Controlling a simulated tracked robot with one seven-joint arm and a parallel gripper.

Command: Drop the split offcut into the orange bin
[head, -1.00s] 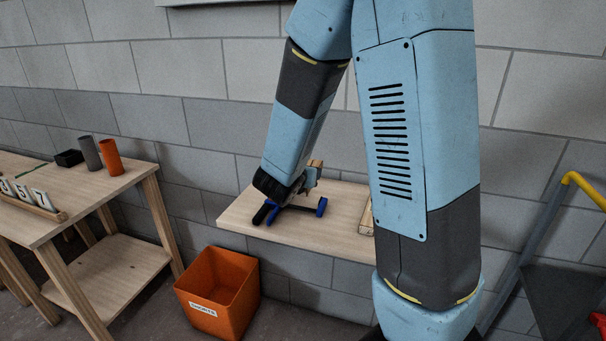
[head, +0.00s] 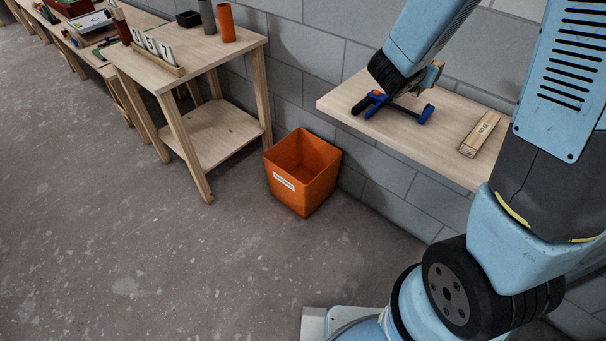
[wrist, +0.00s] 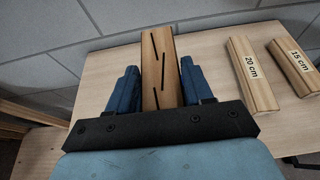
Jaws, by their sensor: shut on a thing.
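The split offcut (wrist: 157,60) is a short light-brown wooden piece with several dark cracks. My gripper (wrist: 160,80) is shut on it, with a blue finger on each side in the wrist view. In the head view the offcut (head: 435,72) shows as a small wooden end beside the end of my arm, over the wall shelf. I cannot tell whether it touches the shelf. The orange bin (head: 322,187) stands on the floor, left of and below the shelf, with a white label on its front. Its open top faces up, and I see nothing inside.
Battens labelled 20 cm (wrist: 253,74) and 15 cm (wrist: 292,66) lie right of the offcut on the shelf (head: 352,83). A blue and black clamp-like tool (head: 425,114) lies near my gripper. A wooden table (head: 145,68) stands left of the bin. Floor before the bin is clear.

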